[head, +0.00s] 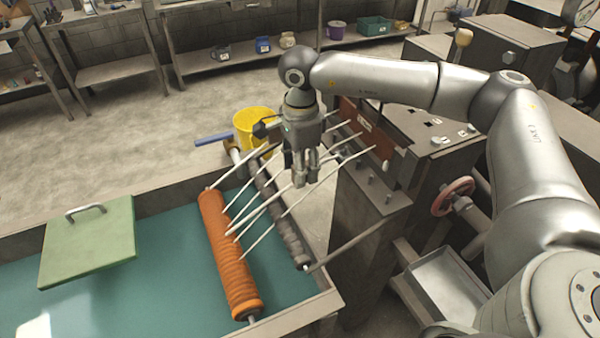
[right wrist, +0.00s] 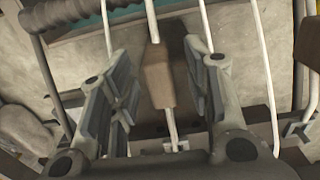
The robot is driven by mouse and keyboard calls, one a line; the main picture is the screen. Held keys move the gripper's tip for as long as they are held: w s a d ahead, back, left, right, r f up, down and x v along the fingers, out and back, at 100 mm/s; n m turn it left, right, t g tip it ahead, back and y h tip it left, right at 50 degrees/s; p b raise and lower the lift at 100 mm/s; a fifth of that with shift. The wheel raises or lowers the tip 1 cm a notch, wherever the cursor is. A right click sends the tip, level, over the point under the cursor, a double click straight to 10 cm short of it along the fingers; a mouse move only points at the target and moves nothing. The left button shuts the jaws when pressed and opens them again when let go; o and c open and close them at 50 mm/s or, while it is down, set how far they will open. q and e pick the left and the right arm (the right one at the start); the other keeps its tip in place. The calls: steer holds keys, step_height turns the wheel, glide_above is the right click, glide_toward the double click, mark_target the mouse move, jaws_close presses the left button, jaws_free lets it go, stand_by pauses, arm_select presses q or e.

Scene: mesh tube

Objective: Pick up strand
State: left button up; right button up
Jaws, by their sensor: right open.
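Several thin white strands (head: 240,227) run slantwise from an orange ribbed roller (head: 228,255) up to a dark machine frame at the right. My right gripper (head: 306,182) points down over the middle of the strands. In the right wrist view its two fingers (right wrist: 158,62) are apart. A brown block (right wrist: 158,76) shows in the gap between them, in line with a white strand (right wrist: 151,18) that shows above and below the block. Other strands pass beside the fingers. I cannot tell whether any finger touches a strand. My left gripper is not in view.
A grey roller (head: 277,213) lies beside the orange one over a teal-floored tank (head: 170,290). A green lid with a handle (head: 88,245) is at the left. A yellow bucket (head: 256,125) stands behind. The machine (head: 370,205) with a red handwheel (head: 453,196) is at the right.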

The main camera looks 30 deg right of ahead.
jaws_close()
steer(key=shift+r, duration=0.15)
steer(key=shift+r+b, duration=0.2)
steer(key=shift+b, duration=0.2)
steer(key=shift+r+b, duration=0.7)
steer(key=shift+r, duration=0.25)
steer(key=s+a+r, duration=0.4)
steer(key=s+r, duration=0.9)
steer(key=r, duration=0.2)
steer(key=shift+s, duration=0.2)
